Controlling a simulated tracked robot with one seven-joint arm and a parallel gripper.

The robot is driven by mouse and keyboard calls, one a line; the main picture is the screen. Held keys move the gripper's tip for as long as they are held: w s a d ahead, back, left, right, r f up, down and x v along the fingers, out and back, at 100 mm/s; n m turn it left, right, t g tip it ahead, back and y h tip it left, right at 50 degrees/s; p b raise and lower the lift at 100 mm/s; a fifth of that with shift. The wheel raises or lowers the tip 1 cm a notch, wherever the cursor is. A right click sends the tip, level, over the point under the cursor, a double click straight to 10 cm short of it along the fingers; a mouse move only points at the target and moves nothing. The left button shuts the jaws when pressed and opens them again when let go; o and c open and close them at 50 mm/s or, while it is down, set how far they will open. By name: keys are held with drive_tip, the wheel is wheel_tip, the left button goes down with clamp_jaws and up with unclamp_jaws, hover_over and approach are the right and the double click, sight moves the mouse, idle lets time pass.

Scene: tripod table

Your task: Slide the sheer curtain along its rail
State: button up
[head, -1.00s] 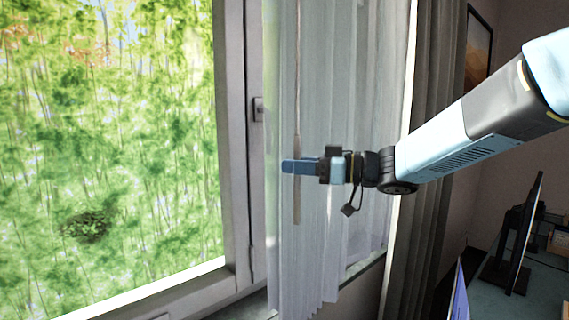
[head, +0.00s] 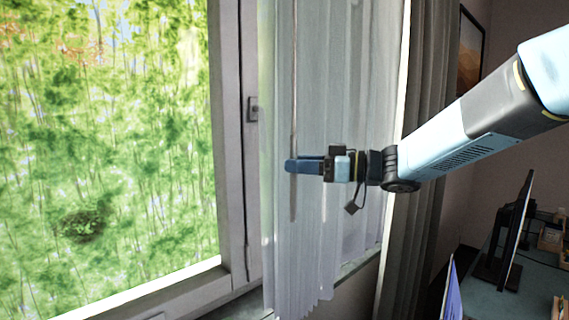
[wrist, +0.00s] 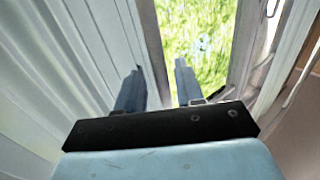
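The sheer curtain (head: 335,95) hangs in pale folds over the right part of the window in the head view. It also fills the left of the wrist view (wrist: 60,70). A thin rod (head: 293,90) hangs down along its left part. My gripper (head: 290,166) is level in front of the curtain, with its blue fingertips crossing the rod in the picture. In the wrist view my gripper (wrist: 158,85) has its two fingers apart, with a visible gap and nothing clearly held. I cannot tell whether the rod lies between them. The rail is out of view.
The window frame (head: 230,150) with a handle (head: 252,108) stands left of the curtain, with bright greenery outside. A dark grey drape (head: 425,130) hangs at right. A desk with a monitor (head: 512,235) stands at lower right.

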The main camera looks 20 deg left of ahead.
drive_tip(key=w+d, duration=0.2)
drive_tip(key=d, duration=1)
drive_tip(key=shift+d, duration=0.1)
